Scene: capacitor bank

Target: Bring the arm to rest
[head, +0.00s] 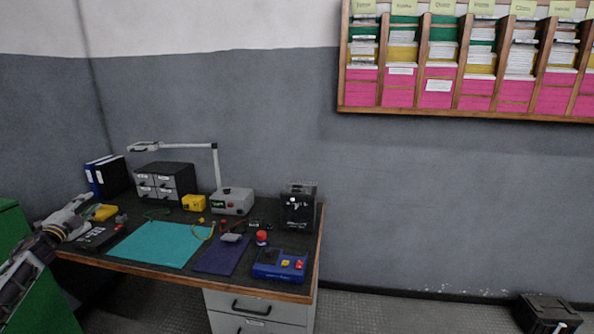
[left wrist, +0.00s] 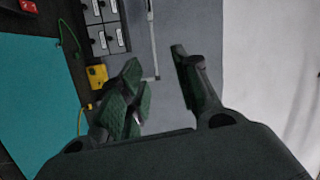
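My left arm comes in from the left edge in the head view. Its gripper (head: 80,210) is over the left end of the workbench (head: 150,270), near a yellow object (head: 101,212) and a dark flat device (head: 99,235). In the left wrist view my left gripper (left wrist: 157,75) has its two dark green-padded fingers apart, with nothing between them. The teal mat (left wrist: 40,100) and the grey drawer unit (left wrist: 105,30) show beyond the fingers. My right arm and gripper are in neither view.
On the bench are the teal mat (head: 160,244), a navy mat (head: 220,256), a blue button box (head: 280,264), a lamp (head: 217,170) and the drawer unit (head: 164,182). A green cabinet (head: 40,300) stands at left. Floor to the right is mostly clear, with a black case (head: 547,314).

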